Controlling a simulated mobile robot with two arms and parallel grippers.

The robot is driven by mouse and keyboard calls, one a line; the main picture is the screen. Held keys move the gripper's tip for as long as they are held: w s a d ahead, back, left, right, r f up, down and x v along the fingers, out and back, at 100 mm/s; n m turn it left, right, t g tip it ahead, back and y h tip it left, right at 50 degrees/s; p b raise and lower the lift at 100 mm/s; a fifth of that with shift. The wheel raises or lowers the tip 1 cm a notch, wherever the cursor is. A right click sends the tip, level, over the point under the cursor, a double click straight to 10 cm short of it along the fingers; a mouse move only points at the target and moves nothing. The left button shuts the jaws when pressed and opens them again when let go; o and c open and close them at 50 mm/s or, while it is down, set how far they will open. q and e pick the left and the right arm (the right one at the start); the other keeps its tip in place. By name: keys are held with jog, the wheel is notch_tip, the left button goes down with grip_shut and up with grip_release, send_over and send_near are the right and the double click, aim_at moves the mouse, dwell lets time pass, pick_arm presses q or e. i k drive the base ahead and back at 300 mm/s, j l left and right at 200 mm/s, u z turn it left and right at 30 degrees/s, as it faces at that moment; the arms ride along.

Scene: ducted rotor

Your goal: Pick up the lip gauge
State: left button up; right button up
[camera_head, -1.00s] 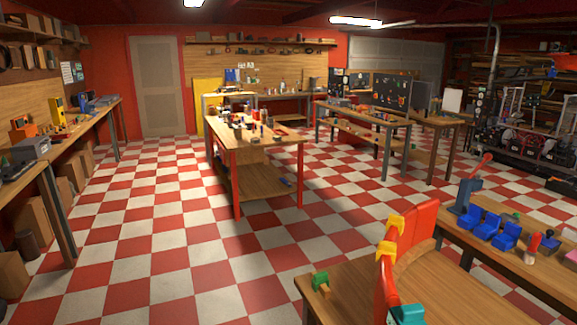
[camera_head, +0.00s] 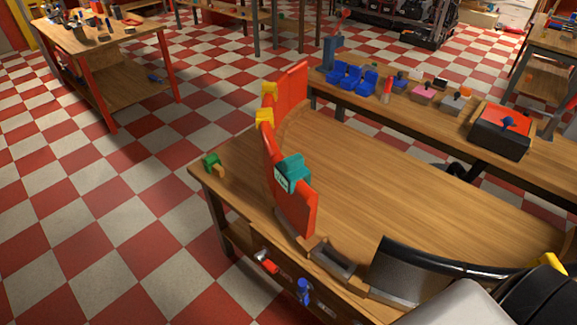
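A teal block with a small pale label (camera_head: 291,173) sits on the edge of an upright curved red panel (camera_head: 302,212) on the wooden table (camera_head: 400,170). It looks like the lip gauge, though I cannot be sure from here. A small green piece with an orange-brown part (camera_head: 212,163) is at the table's left corner. Neither of my grippers can be made out in the head view.
Yellow clips (camera_head: 264,117) join the red panels. A black curved panel (camera_head: 410,268) stands at the table's front right. Behind, a bench carries blue holders (camera_head: 352,77) and a red-and-black box (camera_head: 500,130). Checkered floor at left is open.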

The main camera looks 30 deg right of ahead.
aim_at(292, 168)
jog(key=i+j, duration=0.2)
jog(key=i+j+z, duration=0.15)
jog(key=j, duration=0.3)
jog(key=i+j, duration=0.2)
jog(key=i+j+z, duration=0.1)
jog(key=j, duration=0.35)
jog(key=z, duration=1.5)
jog(key=i+j, duration=0.05)
